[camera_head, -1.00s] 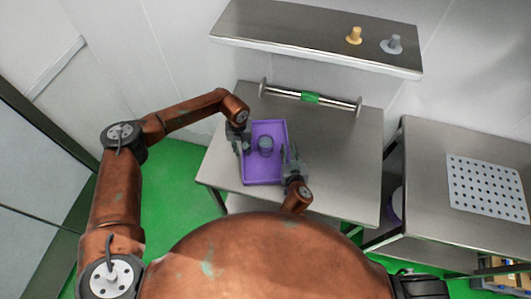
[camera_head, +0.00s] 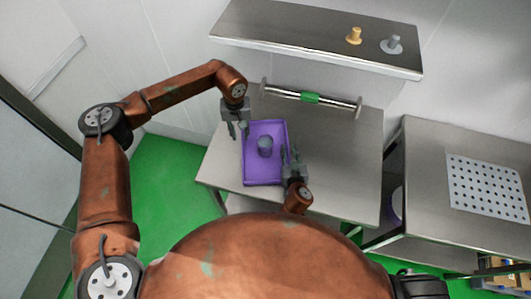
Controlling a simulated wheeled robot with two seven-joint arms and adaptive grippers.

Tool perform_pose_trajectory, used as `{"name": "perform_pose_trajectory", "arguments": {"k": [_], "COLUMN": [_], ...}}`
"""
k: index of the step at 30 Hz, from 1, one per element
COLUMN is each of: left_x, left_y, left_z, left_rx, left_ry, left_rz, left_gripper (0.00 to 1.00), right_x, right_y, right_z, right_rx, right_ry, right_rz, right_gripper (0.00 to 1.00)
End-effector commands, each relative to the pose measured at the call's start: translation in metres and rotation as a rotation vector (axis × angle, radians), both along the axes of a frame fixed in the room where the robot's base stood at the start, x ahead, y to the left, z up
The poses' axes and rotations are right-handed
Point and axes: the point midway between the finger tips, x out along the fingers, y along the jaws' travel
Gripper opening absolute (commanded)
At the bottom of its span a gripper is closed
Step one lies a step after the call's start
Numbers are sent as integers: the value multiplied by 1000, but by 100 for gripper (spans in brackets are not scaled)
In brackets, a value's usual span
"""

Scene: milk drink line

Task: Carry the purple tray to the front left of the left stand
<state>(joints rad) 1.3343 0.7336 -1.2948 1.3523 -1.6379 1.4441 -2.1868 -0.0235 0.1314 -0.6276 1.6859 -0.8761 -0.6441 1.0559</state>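The purple tray (camera_head: 252,172) lies on the left stand (camera_head: 345,170), left of its middle and close to its front left part. A small grey cup-like thing (camera_head: 265,146) stands in the tray. My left gripper (camera_head: 239,130) is open and empty, just off the tray's left edge near its far left corner. My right gripper (camera_head: 291,152) is at the tray's right edge with its fingers spread, one on each side of the rim. Whether it touches the rim cannot be told.
A metal bar with a green middle (camera_head: 310,97) lies along the stand's back. A wall shelf (camera_head: 310,42) above bears a yellow piece (camera_head: 354,36) and a grey piece (camera_head: 392,44). The right stand (camera_head: 425,180) bears a perforated plate (camera_head: 485,187). The left stand's right half is clear.

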Motion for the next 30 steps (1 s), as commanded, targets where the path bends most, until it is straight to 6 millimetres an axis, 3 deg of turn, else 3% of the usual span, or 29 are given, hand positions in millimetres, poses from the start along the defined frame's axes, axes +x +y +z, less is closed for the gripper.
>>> {"name": "perform_pose_trajectory", "arguments": {"k": [16, 21, 30], "left_x": [0, 0, 0], "left_y": [0, 0, 0], "left_z": [0, 0, 0], "left_rx": [0, 0, 0], "left_ry": [0, 0, 0], "left_rz": [0, 0, 0], "left_gripper": [23, 23, 23], "right_x": [-93, -106, -109], "right_y": [-8, -9, -9], "right_z": [32, 38, 39], "right_rx": [2, 2, 1], "right_ry": [3, 1, 1], "right_rz": [-2, -1, 0], "right_gripper": [23, 23, 23]}}
